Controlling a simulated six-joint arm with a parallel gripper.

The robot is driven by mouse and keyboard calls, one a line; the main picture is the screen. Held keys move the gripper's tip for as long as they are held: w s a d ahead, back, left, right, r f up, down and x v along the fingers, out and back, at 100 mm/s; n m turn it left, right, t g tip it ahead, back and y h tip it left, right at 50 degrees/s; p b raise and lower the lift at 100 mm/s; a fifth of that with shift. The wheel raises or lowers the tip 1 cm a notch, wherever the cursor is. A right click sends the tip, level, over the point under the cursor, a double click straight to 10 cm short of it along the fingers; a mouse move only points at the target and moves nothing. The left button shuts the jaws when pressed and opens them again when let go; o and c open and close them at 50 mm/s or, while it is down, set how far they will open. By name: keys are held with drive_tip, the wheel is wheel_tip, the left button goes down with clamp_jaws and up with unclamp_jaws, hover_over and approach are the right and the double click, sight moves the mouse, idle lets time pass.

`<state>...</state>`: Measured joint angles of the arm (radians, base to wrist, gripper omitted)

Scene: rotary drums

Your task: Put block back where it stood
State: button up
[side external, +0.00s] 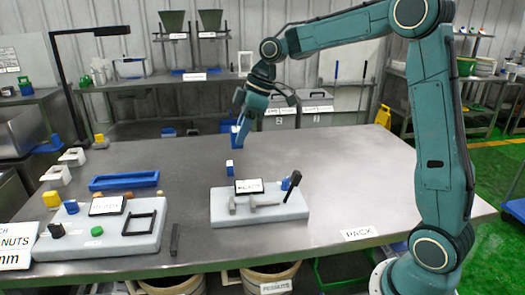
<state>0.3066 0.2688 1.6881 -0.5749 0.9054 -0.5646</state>
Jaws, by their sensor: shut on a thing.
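My gripper (240,143) points down above the back middle of the grey steel table (330,165). It is shut on what looks like a blue block (235,129); the fingers hide much of it, and its outline blends with the background. A small blue and white piece (229,169) is just below and left of the fingertips, apart from them, seemingly upright on the table.
A pale board (222,212) with a black lever and small sign is at centre front. Another pale board (145,242) with a black frame is at left. A blue tray (123,181) lies behind it. The table's right side is clear.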

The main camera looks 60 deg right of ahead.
drive_tip(key=shift+d, duration=0.1)
drive_tip(key=w+d+f+m+h, duration=0.1)
drive_tip(key=w+d+m, duration=0.15)
drive_tip(key=d, duration=0.55)
drive_tip(key=w+d+f+m+t+h, duration=0.1)
drive_tip(key=w+d+m, duration=0.15)
drive_tip(key=d, duration=0.55)
drive_tip(key=w+d+f+m+h, duration=0.1)
drive_tip(key=d+m, duration=0.3)
drive_tip(key=d, duration=0.5)
drive_tip(key=f, duration=1.9)
drive_tip(key=shift+w+a+f, duration=0.2)
drive_tip(key=shift+a+f, duration=0.1)
drive_tip(key=shift+f, duration=0.05)
drive_tip(key=shift+f, duration=0.1)
drive_tip(key=o, duration=1.1)
